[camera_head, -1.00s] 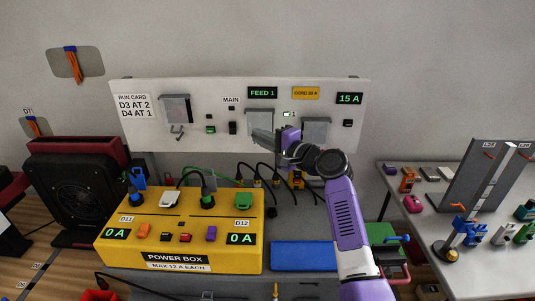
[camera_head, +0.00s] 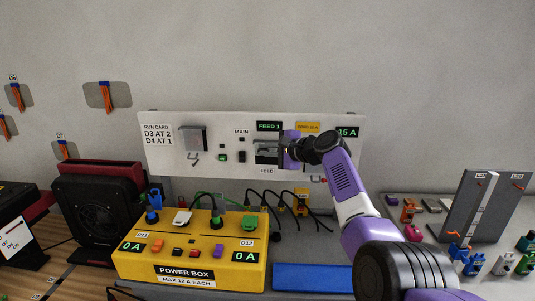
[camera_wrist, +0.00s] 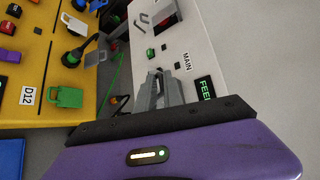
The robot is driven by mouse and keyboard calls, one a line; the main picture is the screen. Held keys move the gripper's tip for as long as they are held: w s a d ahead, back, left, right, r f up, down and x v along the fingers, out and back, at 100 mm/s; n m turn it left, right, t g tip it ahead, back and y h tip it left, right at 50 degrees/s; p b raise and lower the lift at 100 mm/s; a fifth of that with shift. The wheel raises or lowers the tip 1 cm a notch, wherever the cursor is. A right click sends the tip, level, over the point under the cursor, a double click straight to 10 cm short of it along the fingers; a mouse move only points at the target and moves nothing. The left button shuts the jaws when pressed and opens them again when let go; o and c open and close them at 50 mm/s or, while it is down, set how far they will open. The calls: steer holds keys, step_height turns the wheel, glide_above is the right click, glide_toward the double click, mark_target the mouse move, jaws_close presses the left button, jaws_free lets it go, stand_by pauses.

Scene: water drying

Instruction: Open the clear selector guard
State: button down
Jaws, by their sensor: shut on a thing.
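The white panel (camera_head: 222,160) stands upright at the back. The clear selector guard (camera_head: 262,146) is a grey see-through flap under the FEED 1 display, above the FEED label. My gripper (camera_head: 267,152) is at this flap and partly covers it; its purple body is to the right. In the wrist view my gripper (camera_wrist: 162,90) has its grey fingers close together in front of the panel, beside the FEED sign. The jaws are shut on the guard's edge, though the contact is small and partly hidden. How far the flap is raised cannot be told.
Another guard (camera_head: 193,138) is at the panel's left, with a MAIN switch (camera_head: 242,156) between. Below are the yellow power box (camera_head: 190,252), black cables and a blue mat (camera_head: 312,277). A table with small coloured parts is at the right.

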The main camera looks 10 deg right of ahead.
steer(key=shift+w+d+r, duration=0.1)
steer(key=shift+w+r, duration=0.2)
steer(key=shift+r, duration=0.45)
steer(key=c, duration=1.8)
jaws_free()
steer(key=shift+o, duration=1.2)
steer(key=shift+w+f, duration=0.1)
steer(key=shift+f, duration=0.2)
steer(key=v, duration=0.7)
steer(key=shift+s, duration=0.45)
steer(key=shift+d+f, duration=0.15)
